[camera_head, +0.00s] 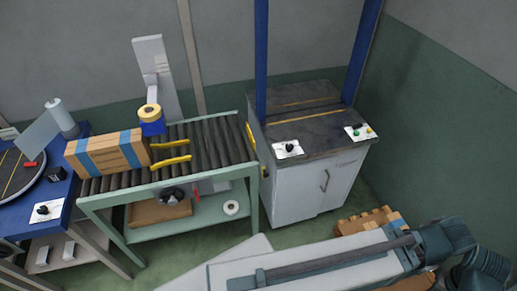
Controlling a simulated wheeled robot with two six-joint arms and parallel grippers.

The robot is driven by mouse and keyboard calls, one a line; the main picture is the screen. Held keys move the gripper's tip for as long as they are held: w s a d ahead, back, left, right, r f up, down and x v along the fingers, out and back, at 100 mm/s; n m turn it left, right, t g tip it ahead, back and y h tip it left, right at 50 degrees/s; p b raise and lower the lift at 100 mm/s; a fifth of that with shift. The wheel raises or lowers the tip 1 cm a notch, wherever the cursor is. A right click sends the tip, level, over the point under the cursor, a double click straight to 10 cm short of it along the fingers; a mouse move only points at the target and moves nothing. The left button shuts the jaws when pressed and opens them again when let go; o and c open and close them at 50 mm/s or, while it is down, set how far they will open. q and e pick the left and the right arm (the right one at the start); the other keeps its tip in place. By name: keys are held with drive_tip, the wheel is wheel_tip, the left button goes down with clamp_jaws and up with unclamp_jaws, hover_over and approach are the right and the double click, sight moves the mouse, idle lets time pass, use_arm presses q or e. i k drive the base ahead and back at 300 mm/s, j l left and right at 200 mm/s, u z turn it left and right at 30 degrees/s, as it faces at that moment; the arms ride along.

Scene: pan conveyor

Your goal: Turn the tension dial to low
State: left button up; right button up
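A black dial on a white plate (288,149) sits at the front left of the dark top of a white cabinet (300,195). Another black dial on a white plate (45,211) sits on the front right of the blue table (18,226) at the left. The labels are too small to read, so I cannot tell which one is the tension dial or where either points. Neither of my grippers is in view. A grey arm-like part with dark joints, likely mine, crosses the bottom right, apart from both dials.
A green-framed roller conveyor (215,150) stands between table and cabinet, with a blue-striped carton (106,152) at its left end. A plate with green and yellow buttons (360,132) is on the cabinet's right. Blue posts (262,55) rise there. Cartons (370,220) lie on the floor.

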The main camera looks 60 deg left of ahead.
sight(289, 146)
drive_tip(key=u, duration=1.75)
drive_tip(key=i+j+z, duration=0.35)
drive_tip(key=z, duration=0.15)
drive_tip(key=i+j+z, duration=0.3)
drive_tip(key=j+z, duration=0.15)
drive_tip(key=j, duration=0.15)
